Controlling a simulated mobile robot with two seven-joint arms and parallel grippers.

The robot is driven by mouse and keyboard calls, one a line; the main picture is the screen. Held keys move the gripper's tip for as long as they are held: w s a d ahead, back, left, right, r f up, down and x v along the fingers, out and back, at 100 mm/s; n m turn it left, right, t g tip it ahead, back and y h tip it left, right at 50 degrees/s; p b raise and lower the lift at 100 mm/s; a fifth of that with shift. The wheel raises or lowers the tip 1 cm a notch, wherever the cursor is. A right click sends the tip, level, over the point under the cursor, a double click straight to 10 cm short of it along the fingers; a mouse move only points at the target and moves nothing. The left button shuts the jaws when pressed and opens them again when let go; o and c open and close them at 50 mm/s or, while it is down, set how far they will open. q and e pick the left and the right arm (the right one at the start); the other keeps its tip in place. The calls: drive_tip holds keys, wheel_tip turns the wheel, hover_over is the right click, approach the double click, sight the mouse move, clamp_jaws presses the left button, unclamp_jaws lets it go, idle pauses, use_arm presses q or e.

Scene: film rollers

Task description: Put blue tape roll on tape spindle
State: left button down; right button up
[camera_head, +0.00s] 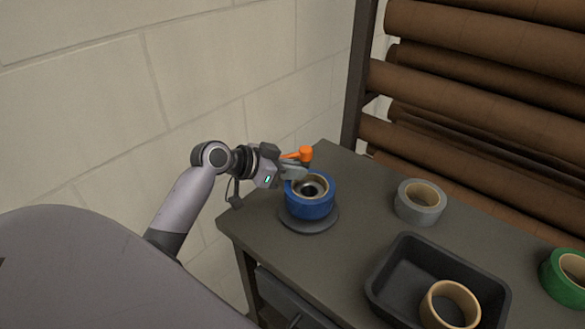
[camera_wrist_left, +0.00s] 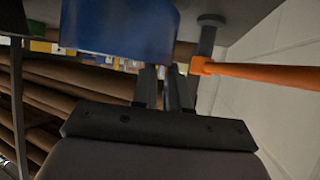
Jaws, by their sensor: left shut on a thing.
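The blue tape roll (camera_head: 309,207) sits upright, hole facing up, over the round grey base (camera_head: 325,219) of the tape spindle at the table's left end. A dark core shows inside its hole; whether the roll rests fully on the base I cannot tell. My left gripper (camera_head: 294,173) is shut on the roll's rim from the upper left. In the left wrist view the blue roll (camera_wrist_left: 118,28) fills the top, with the finger tips (camera_wrist_left: 163,85) reaching up to it. My right gripper is not in view.
An orange lever (camera_head: 304,154) stands right behind the gripper. A grey tape roll (camera_head: 419,208) lies to the right. A black tray (camera_head: 385,287) holds a tan roll (camera_head: 450,306). A green roll (camera_head: 565,279) is at the right edge. Brown rolls (camera_head: 470,70) are racked behind; a wall is left.

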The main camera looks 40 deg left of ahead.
use_arm(q)
drive_tip(key=shift+f, duration=0.35)
drive_tip(key=c, duration=1.1)
unclamp_jaws()
drive_tip(key=shift+c, duration=0.2)
drive_tip(key=shift+f, duration=0.1)
drive_tip(key=shift+d, duration=0.15)
drive_tip(key=shift+r, duration=0.2)
drive_tip(key=shift+r+p, duration=0.35)
drive_tip(key=shift+r, duration=0.15)
drive_tip(key=v, duration=1.2)
drive_tip(key=shift+b, duration=0.4)
